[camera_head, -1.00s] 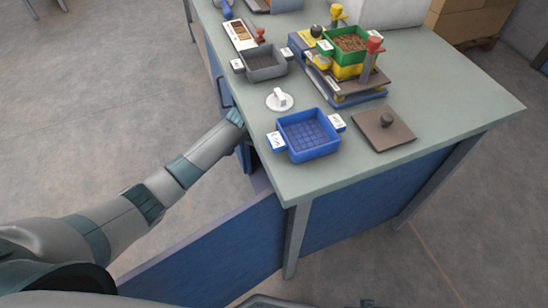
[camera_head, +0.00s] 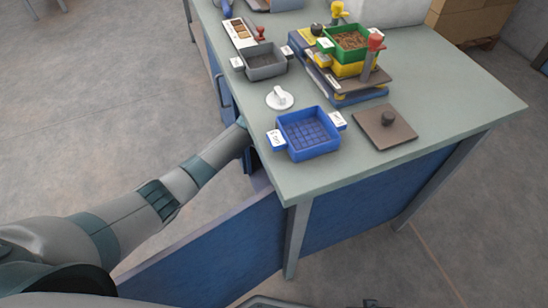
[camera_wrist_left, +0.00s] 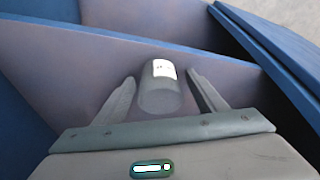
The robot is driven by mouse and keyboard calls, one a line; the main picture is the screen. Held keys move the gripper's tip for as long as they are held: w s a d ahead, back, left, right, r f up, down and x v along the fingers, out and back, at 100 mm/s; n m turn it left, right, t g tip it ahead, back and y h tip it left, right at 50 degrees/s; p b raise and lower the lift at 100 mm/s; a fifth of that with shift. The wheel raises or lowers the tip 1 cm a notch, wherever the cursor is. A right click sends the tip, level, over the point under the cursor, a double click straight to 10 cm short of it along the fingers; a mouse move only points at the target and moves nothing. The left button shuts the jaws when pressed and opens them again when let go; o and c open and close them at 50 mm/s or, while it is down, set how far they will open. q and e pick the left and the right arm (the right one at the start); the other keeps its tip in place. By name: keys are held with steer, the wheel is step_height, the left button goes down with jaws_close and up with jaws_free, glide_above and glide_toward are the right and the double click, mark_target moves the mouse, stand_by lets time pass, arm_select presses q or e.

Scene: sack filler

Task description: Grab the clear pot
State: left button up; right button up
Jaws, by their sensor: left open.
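The clear pot (camera_wrist_left: 158,98) shows in the left wrist view as a greyish see-through cylinder with a white label. My left gripper (camera_wrist_left: 161,78) is open, with one finger on each side of the pot. A gap shows between the pot and each finger. In the head view my left arm reaches down past the table's left edge, and its gripper and the pot are hidden there. My right gripper is not visible.
Blue panels (camera_wrist_left: 240,60) surround the pot closely. On the table (camera_head: 440,90) stand a blue tray (camera_head: 308,150), a grey tray (camera_head: 264,72), a white lid (camera_head: 280,104), a brown plate with a knob (camera_head: 372,136) and a green bin (camera_head: 330,47). The table's right side is clear.

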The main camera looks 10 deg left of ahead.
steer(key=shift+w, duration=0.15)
arm_select(q)
steer(key=c, duration=1.1)
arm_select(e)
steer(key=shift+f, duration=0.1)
arm_select(q)
steer(key=shift+r, duration=0.1)
